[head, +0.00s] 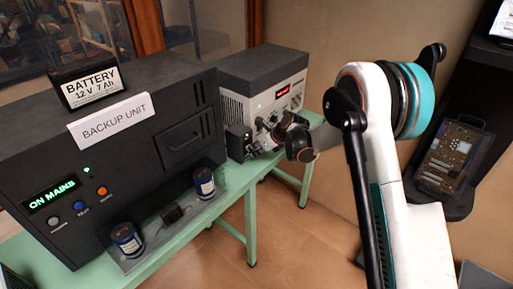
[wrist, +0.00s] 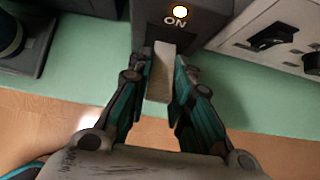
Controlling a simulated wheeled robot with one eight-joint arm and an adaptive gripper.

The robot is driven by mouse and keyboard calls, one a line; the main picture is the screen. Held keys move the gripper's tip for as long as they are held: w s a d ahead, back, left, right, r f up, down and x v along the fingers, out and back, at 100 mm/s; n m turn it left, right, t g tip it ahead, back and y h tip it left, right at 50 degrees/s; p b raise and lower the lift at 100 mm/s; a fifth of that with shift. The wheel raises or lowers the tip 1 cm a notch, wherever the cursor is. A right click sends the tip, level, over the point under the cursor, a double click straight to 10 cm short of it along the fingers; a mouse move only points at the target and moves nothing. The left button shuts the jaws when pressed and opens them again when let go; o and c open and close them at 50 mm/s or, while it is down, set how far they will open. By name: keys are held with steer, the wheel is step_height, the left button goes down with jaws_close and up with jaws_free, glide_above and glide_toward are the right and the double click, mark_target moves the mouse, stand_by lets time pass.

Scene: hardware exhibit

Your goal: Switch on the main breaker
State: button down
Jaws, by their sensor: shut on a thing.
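The lever is not clear in that view.
The green bench (head: 252,160) carries the grey unit (head: 268,85) with a red display. To the left is the black backup unit (head: 130,150), reading ON MAINS, with a battery (head: 88,85) on top. Cylindrical cans (head: 128,240) stand before it. The floor in front is clear.

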steer(key=shift+w+a+r+g+h+p, duration=0.2)
steer(key=shift+r+g+h+p, duration=0.4)
steer(key=shift+h, duration=0.2)
steer(key=c, duration=1.4)
jaws_free()
steer(key=shift+f, duration=0.1)
steer(key=shift+c, duration=0.2)
steer(key=v, duration=1.2)
steer(key=shift+w+a, duration=0.1)
